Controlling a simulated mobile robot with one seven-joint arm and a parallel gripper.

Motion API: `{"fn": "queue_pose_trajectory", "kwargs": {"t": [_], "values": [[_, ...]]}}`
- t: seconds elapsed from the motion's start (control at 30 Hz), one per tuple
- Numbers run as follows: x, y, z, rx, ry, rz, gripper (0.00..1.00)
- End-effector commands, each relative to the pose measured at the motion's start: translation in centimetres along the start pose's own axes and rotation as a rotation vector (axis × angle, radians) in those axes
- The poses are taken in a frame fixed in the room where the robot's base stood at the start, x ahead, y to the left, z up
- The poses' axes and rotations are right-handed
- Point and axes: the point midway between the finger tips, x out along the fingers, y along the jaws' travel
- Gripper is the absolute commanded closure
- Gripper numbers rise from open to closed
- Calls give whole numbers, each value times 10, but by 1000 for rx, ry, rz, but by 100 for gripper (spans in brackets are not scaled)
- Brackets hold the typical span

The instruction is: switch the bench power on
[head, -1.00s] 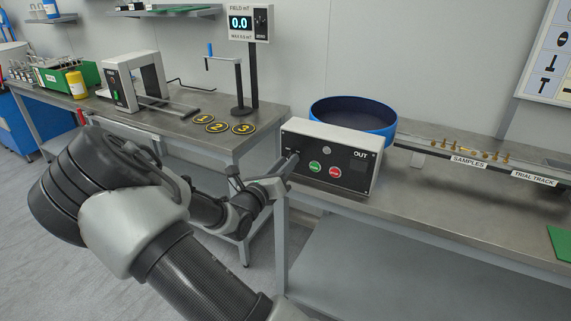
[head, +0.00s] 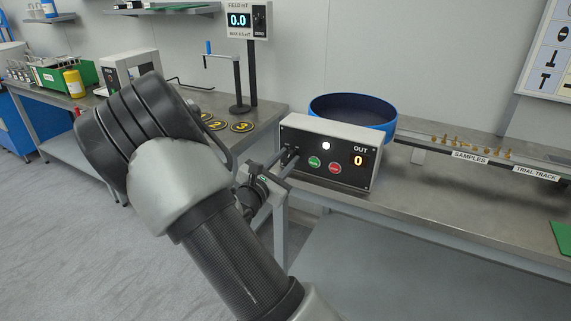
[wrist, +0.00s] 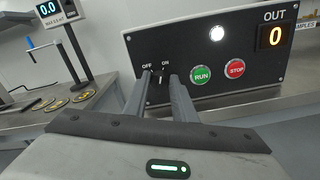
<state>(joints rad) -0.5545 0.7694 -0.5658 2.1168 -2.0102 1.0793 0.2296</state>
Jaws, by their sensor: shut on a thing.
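The control box (head: 318,174) with a black front panel stands on the bench before a blue bowl. It also fills the upper right of the wrist view (wrist: 215,100). Its power switch (wrist: 158,75), marked OFF and ON, is at the panel's left. My gripper (wrist: 160,78) is at the switch, its two fingers shut on the knob, which they partly hide. In the head view my gripper (head: 289,160) reaches the panel's left side. The white lamp (head: 326,145) is lit and the OUT display (head: 358,161) shows an orange 0.
A green RUN button (wrist: 201,75) and a red STOP button (wrist: 235,69) sit just right of the switch. The blue bowl (head: 352,104) stands behind the box. A field meter (head: 248,20) reading 0.0 stands on the left bench with numbered discs (head: 241,127).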

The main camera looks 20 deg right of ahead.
Motion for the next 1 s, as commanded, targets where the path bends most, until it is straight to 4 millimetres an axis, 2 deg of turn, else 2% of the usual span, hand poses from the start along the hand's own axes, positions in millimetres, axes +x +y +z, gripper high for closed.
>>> {"fn": "queue_pose_trajectory", "kwargs": {"t": [0.4, 0.9, 0.93, 1.0], "values": [[-1, -2, -2, 170, 2, -1, 98], [-1, -1, -1, 188, 2, -1, 98], [-1, -1, -1, 188, 2, -1, 74], [-1, -1, -1, 188, 2, -1, 62]]}}
